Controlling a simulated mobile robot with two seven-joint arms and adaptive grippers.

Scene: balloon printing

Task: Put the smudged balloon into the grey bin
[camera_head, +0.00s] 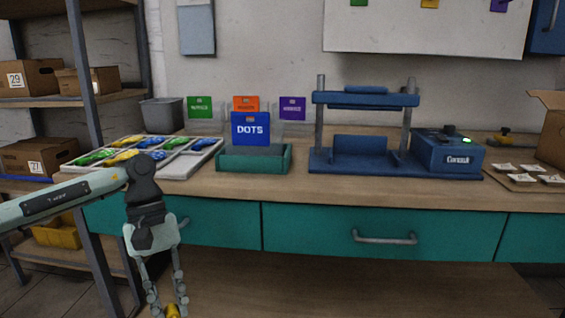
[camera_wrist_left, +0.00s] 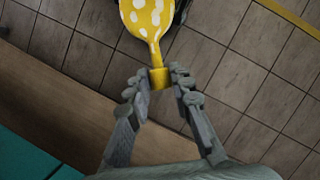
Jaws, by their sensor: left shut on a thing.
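My left gripper (camera_head: 168,299) hangs in front of the bench at the lower left of the head view, pointing down. It is shut on the neck of a yellow balloon (camera_wrist_left: 147,15) with white spots. In the left wrist view the spots look uneven, and the balloon's far end is cut off by the frame. In the head view only a bit of yellow (camera_head: 172,311) shows between the fingertips. The grey bin (camera_head: 162,115) stands at the back left of the bench, against the wall, well above and behind the gripper. My right gripper is not in view.
A tray (camera_head: 205,157) of green, yellow and blue balloons lies in front of the bin. Right of it are a green box (camera_head: 225,166) with a blue DOTS card (camera_head: 250,128) and a blue press (camera_head: 362,162). A shelf rack (camera_head: 86,70) stands at the left.

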